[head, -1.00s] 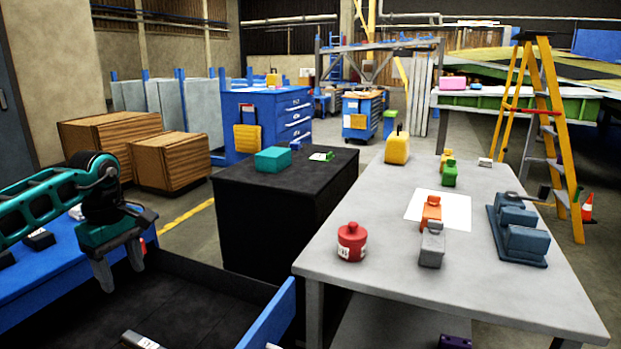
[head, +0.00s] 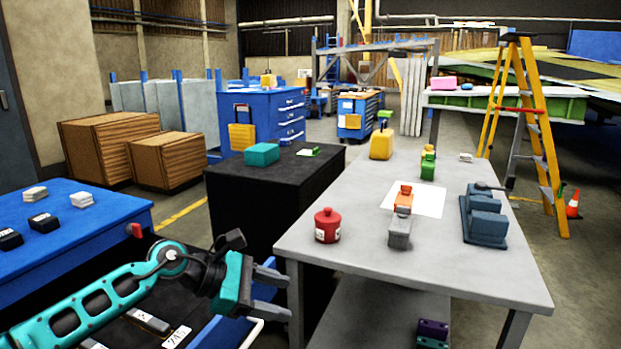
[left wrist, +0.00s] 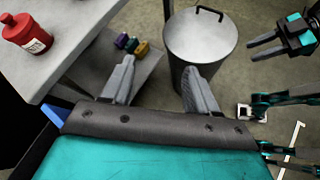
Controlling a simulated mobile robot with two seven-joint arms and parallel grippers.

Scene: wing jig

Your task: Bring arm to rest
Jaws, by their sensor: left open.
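My left gripper (head: 278,292) is at the end of the teal arm that comes in from the lower left in the head view. Its fingers point right, below the near left edge of the grey table (head: 400,270). In the left wrist view the left gripper (left wrist: 158,68) is open, with nothing between its fingers. My right gripper (left wrist: 266,44) shows small at the top right of the left wrist view, its two fingers apart and empty. The right gripper is outside the head view.
A lidded grey bin (left wrist: 207,50) stands beyond the left fingers. A red canister (head: 327,226) and blue fixture (head: 484,218) stand on the table. Purple and green blocks (head: 432,332) lie on its lower shelf. A blue bench (head: 110,212) is at left.

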